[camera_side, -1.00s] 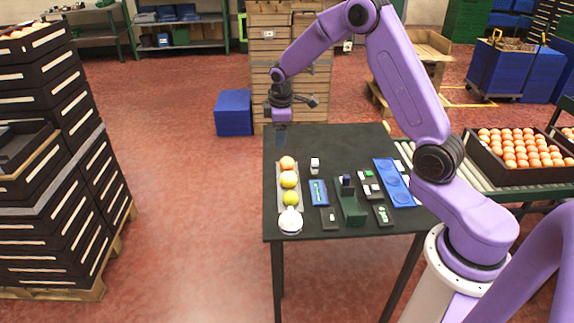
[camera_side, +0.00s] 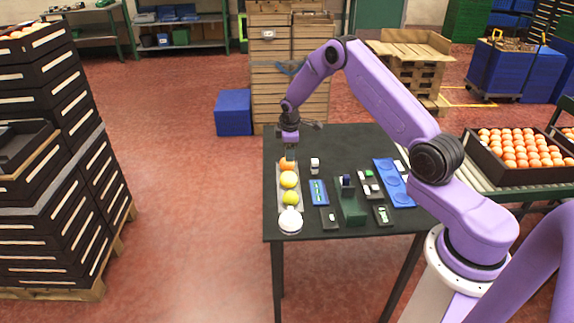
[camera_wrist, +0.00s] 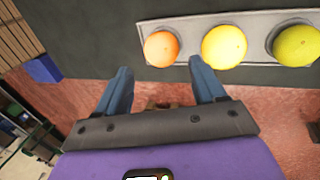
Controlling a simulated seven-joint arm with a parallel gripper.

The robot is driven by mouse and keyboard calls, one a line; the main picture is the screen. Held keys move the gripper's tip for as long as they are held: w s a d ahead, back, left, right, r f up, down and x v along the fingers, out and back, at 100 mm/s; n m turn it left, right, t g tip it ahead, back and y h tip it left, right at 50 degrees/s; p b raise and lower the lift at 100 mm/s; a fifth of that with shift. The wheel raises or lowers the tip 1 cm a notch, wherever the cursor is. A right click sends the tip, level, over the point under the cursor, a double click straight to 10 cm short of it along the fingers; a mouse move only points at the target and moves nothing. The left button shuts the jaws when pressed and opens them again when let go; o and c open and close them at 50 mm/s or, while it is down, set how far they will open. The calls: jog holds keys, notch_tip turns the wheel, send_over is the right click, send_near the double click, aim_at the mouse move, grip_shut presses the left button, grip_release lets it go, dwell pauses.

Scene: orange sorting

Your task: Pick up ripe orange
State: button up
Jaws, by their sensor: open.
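The ripe orange (camera_side: 287,164) sits at the far end of a grey tray (camera_side: 281,203) on the black table. It also shows in the wrist view (camera_wrist: 161,48), ahead of and between my fingertips. A yellow fruit (camera_side: 289,180) and a yellow-green fruit (camera_side: 290,198) lie in line with it on the tray; in the wrist view they are to its right (camera_wrist: 224,46) (camera_wrist: 297,45). My gripper (camera_side: 289,153) points down right at the orange in the side view. Its two blue fingers (camera_wrist: 163,80) are apart, with nothing between them. Whether a finger touches the orange I cannot tell.
A white round object (camera_side: 290,221) stands at the tray's near end. To the right are a blue device (camera_side: 318,192), a green holder (camera_side: 351,208), small boxes and a blue panel with round recesses (camera_side: 394,182). The table's left edge runs close to the tray.

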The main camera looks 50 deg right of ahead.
aim_at(287, 164)
jog(key=shift+x, duration=3.8)
jog(key=shift+w+a, duration=0.1)
jog(key=shift+a, duration=0.05)
jog(key=c, duration=0.8)
